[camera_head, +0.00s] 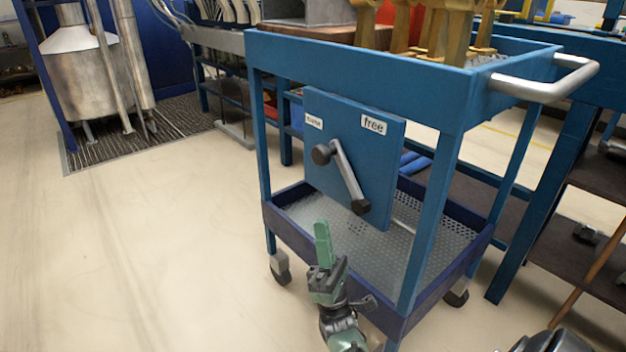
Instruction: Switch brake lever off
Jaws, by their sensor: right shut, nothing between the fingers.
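The brake lever (348,175) is a grey bar on a blue panel (384,150) on the side of a blue trolley. It slants from upper left to lower right. A label reading "free" (374,124) is at the panel's upper right; a smaller label (314,121), hard to read, is at the upper left. My right gripper (323,238) has green fingers, is shut and empty, and points up below and left of the lower knob, apart from the lever in the picture. My left gripper is out of view.
The blue trolley (358,60) has a perforated lower shelf, castors and a silver push handle (545,85). Yellow-brown parts (452,30) stand on top. A blue bench frame (540,190) is close on the right. The floor at left is clear, with a metal tank (92,85) behind.

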